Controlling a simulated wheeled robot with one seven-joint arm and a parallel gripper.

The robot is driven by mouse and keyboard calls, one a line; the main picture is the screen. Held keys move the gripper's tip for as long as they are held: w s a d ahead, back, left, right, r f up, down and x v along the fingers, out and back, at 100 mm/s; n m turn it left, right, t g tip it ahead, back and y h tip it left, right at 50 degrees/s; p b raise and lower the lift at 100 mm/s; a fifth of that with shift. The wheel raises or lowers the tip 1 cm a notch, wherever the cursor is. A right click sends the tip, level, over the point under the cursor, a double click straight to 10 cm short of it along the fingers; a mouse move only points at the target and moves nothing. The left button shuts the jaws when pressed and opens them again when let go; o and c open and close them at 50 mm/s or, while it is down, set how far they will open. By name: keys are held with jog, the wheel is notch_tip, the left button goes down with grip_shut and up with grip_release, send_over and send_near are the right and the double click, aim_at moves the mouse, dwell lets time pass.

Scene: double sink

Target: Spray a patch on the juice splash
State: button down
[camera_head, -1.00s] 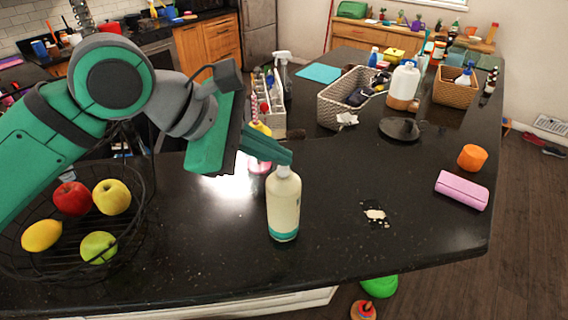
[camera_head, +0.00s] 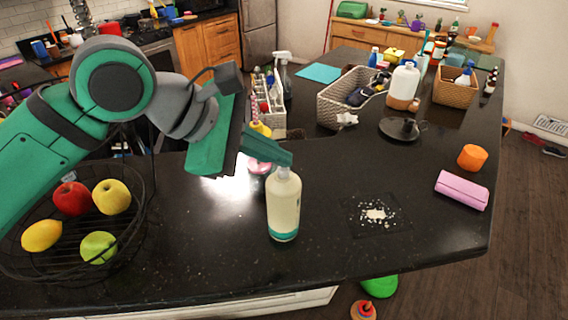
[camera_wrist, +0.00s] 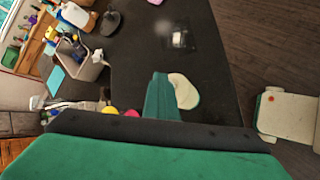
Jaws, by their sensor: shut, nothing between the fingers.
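A cream bottle (camera_head: 283,205) with a teal band at its base stands upright on the black counter. It also shows in the wrist view (camera_wrist: 186,92). My gripper (camera_head: 286,158) is shut and empty, its teal fingers at the top of the bottle and hiding most of its head. Whether they touch it is hard to tell. In the wrist view my fingers (camera_wrist: 161,85) lie just left of the bottle. The juice splash (camera_head: 375,214) is a pale blot with white specks around it, inside a faint dark square, right of the bottle. The wrist view shows this patch (camera_wrist: 179,40) beyond the bottle.
A wire fruit basket (camera_head: 140,215) stands at the left. A pink case (camera_head: 462,191) and an orange cup (camera_head: 472,157) lie near the right edge. A dark dish (camera_head: 402,130), wicker basket (camera_head: 335,110) and white caddy (camera_head: 272,118) stand behind. The counter around the splash is clear.

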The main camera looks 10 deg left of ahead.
jog(key=shift+r, duration=0.15)
notch_tip(320, 180, up, 6)
jog(key=shift+f, duration=0.1)
dwell(0.7)
dwell(0.7)
